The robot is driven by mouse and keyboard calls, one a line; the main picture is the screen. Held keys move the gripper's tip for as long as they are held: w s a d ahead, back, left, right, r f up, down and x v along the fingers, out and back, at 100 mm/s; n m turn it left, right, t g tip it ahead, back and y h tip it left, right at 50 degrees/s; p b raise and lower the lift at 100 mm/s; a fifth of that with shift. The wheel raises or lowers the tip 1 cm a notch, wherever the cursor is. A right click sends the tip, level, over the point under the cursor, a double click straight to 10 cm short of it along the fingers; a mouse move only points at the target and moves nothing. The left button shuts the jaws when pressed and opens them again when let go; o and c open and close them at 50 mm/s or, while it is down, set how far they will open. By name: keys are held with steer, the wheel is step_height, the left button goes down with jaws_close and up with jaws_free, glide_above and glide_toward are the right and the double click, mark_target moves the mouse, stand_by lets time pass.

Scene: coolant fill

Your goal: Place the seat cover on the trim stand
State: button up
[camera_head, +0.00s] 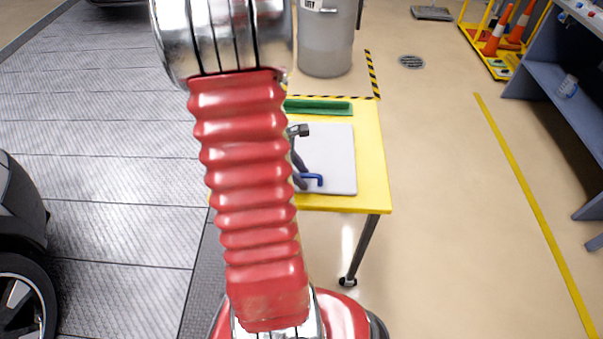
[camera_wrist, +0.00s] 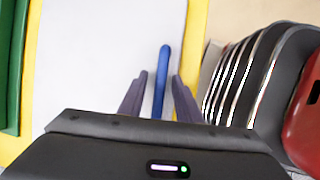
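I cannot tell for sure which thing is the seat cover or the trim stand. A pale grey-white flat panel (camera_head: 335,150) lies on a yellow-topped table (camera_head: 376,170); the panel (camera_wrist: 95,50) fills much of the wrist view. A blue bar (camera_head: 313,178) with a bent end is over the panel; it also shows in the wrist view (camera_wrist: 164,70). My gripper (camera_head: 301,183) is over the panel. In the wrist view its two fingers (camera_wrist: 160,75) are apart, one on each side of the blue bar, with a visible gap to each. My arm hides the table's left part.
A green block (camera_head: 320,107) lies along the table's far edge. A grey bin (camera_head: 327,45) stands behind it. A blue-grey shelf (camera_head: 560,85) and orange cones (camera_head: 495,35) are at right. A car (camera_head: 20,220) is at left. The floor right of the table is clear.

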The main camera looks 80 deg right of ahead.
steer(key=v, duration=1.2)
stand_by(0.6)
steer(key=w+a+r+m+t+h, duration=0.1)
steer(key=w+a+r+t, duration=0.25)
steer(key=w+a, duration=0.45)
steer(key=w+a+r+t, duration=0.2)
steer(key=w+a+r, duration=0.2)
steer(key=w+a, duration=0.4)
steer(key=a+r+t+y, duration=0.1)
steer(key=a+r+t, duration=0.1)
steer(key=a, duration=0.9)
steer(key=a+r+m+t+y, duration=0.1)
steer(key=a+r, duration=0.3)
steer(key=a, duration=0.8)
steer(key=shift+t+y, duration=0.65)
steer(key=shift+y, duration=0.15)
